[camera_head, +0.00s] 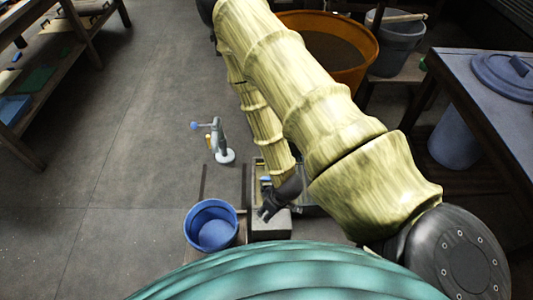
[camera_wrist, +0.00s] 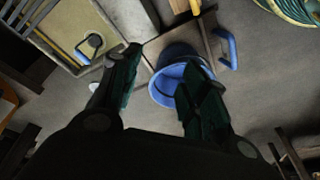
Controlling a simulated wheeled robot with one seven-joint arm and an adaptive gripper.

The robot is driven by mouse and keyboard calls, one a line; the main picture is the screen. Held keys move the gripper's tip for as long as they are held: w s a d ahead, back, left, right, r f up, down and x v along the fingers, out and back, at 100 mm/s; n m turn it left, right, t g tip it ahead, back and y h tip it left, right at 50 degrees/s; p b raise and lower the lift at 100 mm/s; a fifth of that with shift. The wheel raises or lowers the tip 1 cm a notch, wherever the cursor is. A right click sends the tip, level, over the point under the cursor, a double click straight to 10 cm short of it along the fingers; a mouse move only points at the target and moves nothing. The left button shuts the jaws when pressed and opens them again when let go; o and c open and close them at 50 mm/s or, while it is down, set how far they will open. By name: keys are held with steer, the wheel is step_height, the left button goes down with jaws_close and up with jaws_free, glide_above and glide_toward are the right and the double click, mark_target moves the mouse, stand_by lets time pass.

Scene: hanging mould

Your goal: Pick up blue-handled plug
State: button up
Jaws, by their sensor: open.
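A small round piece with a blue curved handle, which looks like the blue-handled plug (camera_wrist: 82,52), lies in a shallow tray (camera_wrist: 62,62) at the upper left of the wrist view. In the head view a small blue bit (camera_head: 265,180) shows in the tray beside my arm; most of the tray is hidden there. My gripper (camera_wrist: 164,70) is open and empty, its fingers spread across the wrist view. The plug lies outside the fingers, left of the left finger. In the head view my gripper (camera_head: 268,208) hangs near the tray.
A blue bucket (camera_head: 210,228) stands left of my gripper and shows behind the fingers in the wrist view (camera_wrist: 168,95). A grey stand with a blue knob (camera_head: 218,140) is farther away. A table (camera_head: 500,125) stands right.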

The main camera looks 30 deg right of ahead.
steer(key=w+d+f+n+t+y+b, duration=0.1)
steer(key=w+d+f+n+b, duration=0.1)
steer(key=w+d+f+b, duration=0.35)
steer(key=w+d+f+n+t+b, duration=0.1)
steer(key=w+d+f+n+b, duration=0.15)
steer(key=w+f+b, duration=0.45)
steer(key=n+b, duration=0.5)
steer(key=b, duration=0.8)
glide_toward(267, 179)
steer(key=shift+w+d+b+x, duration=0.15)
steer(key=shift+b+x, duration=1.4)
steer(key=shift+x, duration=1.25)
steer(key=shift+w+d+b+x, duration=0.1)
steer(key=shift+b+x, duration=1.4)
steer(key=shift+x, duration=1.3)
steer(key=shift+r, duration=0.15)
jaws_close()
